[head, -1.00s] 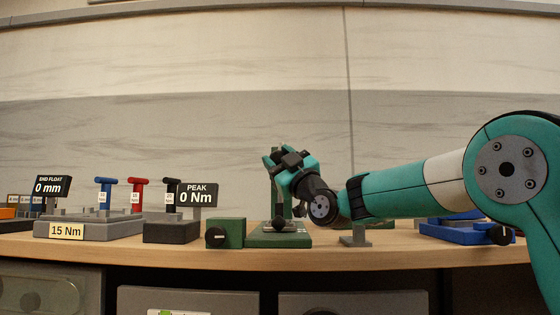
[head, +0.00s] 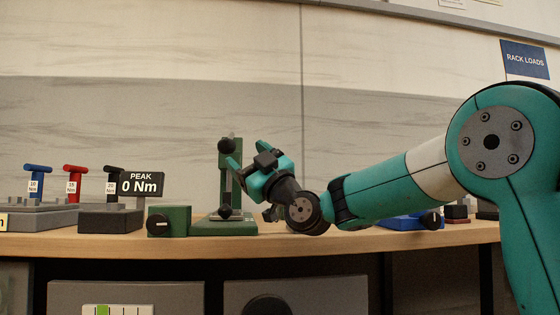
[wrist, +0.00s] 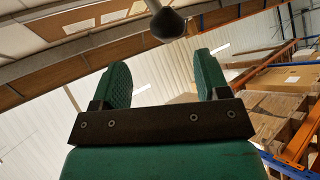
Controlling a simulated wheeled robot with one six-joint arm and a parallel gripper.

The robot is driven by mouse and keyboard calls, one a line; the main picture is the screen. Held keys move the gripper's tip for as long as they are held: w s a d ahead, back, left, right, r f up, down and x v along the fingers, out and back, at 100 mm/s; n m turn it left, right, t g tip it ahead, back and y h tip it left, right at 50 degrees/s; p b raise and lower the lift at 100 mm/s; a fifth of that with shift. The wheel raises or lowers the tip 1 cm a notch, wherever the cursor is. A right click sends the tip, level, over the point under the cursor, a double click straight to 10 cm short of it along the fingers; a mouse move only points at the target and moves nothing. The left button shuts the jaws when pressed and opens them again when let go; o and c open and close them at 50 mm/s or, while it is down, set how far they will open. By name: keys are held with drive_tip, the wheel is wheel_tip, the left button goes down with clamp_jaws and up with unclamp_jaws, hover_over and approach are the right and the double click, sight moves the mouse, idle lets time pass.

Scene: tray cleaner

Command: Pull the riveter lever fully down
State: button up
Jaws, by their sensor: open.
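The riveter is a green upright stand on a green base (head: 222,229) on the bench. A dark round knob (head: 226,146) shows at its top, and another dark knob shows low at the base. My gripper (head: 247,156) is just right of the upright, tilted up and left, with its two green fingers apart and empty. In the wrist view, a dark ball knob (wrist: 168,23) on a grey rod, apparently the lever's, lies beyond the fingertips and above the gap between them. It does not appear to be between the fingers.
A green block with a black dial (head: 168,221) stands just left of the riveter. Further left are a PEAK 0 Nm display (head: 142,185) and several T-handled tools on grey stands. A blue fixture (head: 405,221) lies to the right, behind my arm.

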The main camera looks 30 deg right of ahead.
drive_tip(key=s+d+b, duration=0.1)
drive_tip(key=s+d, duration=0.3)
drive_tip(key=s, duration=0.4)
drive_tip(key=shift+s, duration=0.15)
